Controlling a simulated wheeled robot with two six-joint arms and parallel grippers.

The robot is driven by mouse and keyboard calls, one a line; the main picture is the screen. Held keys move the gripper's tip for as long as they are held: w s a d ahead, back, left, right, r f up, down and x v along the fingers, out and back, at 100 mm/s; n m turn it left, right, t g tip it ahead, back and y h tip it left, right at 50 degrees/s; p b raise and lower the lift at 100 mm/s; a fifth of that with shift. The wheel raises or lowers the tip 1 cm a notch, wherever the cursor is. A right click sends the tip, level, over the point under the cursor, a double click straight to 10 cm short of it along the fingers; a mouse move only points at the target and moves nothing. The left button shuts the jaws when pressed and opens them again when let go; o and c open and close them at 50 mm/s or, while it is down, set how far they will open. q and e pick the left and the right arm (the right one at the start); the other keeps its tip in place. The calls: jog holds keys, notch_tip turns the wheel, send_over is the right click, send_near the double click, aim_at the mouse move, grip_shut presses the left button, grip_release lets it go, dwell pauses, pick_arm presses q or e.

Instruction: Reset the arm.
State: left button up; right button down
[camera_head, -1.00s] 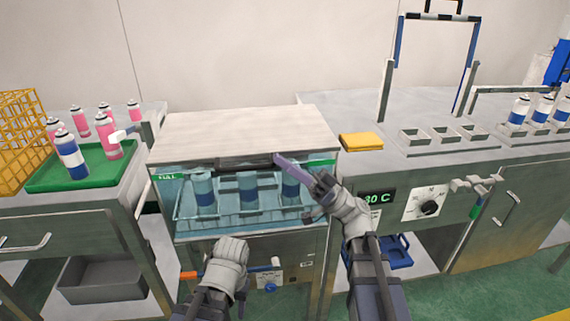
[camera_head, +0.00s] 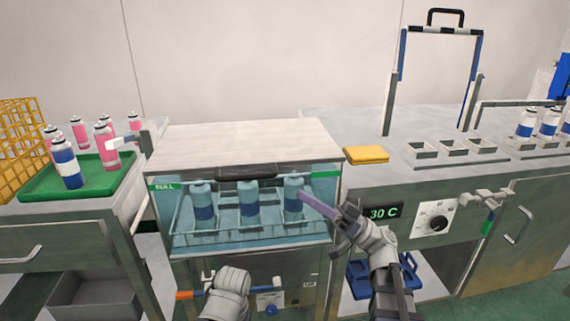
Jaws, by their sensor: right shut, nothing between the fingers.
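My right gripper (camera_head: 306,202) is shut and empty, its fingers pointing up and left in front of the clear front of the water bath, at the right can. My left gripper (camera_head: 228,291) is low in front of the bath's lower panel, seen from behind; its fingers are hidden. The bath (camera_head: 322,236) has a pale flat top (camera_head: 240,136) and a dark handle (camera_head: 246,172) at its upper front edge. Inside, three blue-banded cans (camera_head: 249,203) stand in a clear rack.
On the left, a green tray (camera_head: 62,204) holds pink cans and a blue-white can beside a yellow basket (camera_head: 18,130).

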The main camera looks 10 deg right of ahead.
aim_at(273, 240)
jog(key=a+f+m+g+h, duration=0.1)
jog(key=a+f+m+h, duration=0.2)
jog(key=f, duration=0.5)
jog(key=s+a+f+m+g+h, duration=0.1)
jog(key=a+f+m+h, duration=0.15)
jog(key=f+h, duration=0.4)
jog(key=a+f+m+g+h, duration=0.1)
jog(key=a+f+m+h, duration=0.2)
jog(key=f, duration=0.6)
jog(key=s+d+f+m+h, duration=0.3)
jog(key=d+f+m+h, duration=0.1)
jog(key=d+f+h, duration=0.75)
jog(key=s+a+n+g+h, duration=0.2)
jog(key=s+a+n, duration=0.3)
jog(key=a, duration=0.6)
notch_tip(273, 240, up, 37)
jog(key=p, duration=3.6)
jog(key=shift+s+f+m, duration=0.2)
jog(key=shift+s+m, duration=0.15)
jog(key=shift+m, duration=0.1)
jog(key=shift+s+f, duration=0.1)
